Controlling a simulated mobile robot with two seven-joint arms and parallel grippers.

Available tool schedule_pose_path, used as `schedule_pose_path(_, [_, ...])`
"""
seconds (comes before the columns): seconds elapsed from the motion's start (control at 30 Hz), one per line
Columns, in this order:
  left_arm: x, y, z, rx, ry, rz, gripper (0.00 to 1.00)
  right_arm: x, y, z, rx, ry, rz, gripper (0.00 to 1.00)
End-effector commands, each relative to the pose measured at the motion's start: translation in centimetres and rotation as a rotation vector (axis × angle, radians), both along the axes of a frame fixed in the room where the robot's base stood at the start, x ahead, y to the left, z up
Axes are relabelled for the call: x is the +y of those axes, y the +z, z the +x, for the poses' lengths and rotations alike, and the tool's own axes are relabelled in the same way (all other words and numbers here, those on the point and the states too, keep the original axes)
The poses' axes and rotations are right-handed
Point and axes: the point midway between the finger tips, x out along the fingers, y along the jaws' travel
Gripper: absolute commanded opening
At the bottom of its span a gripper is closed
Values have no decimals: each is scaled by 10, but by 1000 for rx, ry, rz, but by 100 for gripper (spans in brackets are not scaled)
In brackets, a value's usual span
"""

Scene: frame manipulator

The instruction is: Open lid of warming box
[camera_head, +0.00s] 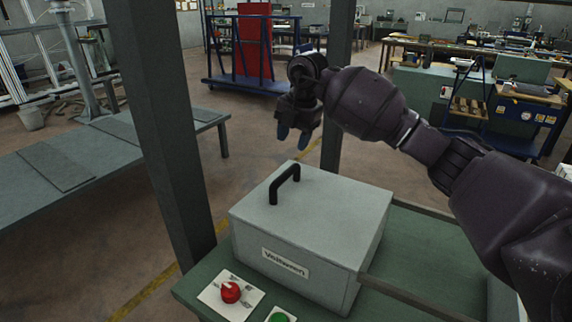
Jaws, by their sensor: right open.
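The warming box (297,272) is a light grey metal box standing on a green table. Its lid (330,205) is flat and looks closed, with a black bar handle (285,181) on top. A label is on the box's front face. My right gripper (293,137) is above and beyond the handle, fingers pointing down, with blue fingertips. It is open, empty and apart from the handle. My left gripper is not in the picture.
A red knob (230,292) and a green button (280,317) are on the table in front of the box. A grey post (165,130) rises left of the box and another post (339,100) behind it. A grey bench (75,165) is at the left.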

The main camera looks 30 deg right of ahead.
Motion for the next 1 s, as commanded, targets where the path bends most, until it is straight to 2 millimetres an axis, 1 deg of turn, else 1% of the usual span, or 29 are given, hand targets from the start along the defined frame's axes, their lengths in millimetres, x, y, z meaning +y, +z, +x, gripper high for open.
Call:
schedule_pose_path(0.17, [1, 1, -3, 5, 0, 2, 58, 2, -17, 2, 3, 0, 1, 48])
schedule_pose_path(0.4, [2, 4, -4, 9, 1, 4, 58, 6, -57, 9, 4, 1, 1, 48])
schedule_pose_path(0.6, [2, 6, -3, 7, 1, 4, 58, 9, -86, 14, 3, 1, 2, 48])
schedule_pose_path(0.8, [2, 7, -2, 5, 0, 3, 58, 10, -102, 17, 1, -1, 1, 48])
schedule_pose_path(1.0, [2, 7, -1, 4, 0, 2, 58, 11, -106, 18, 1, 0, 0, 48])
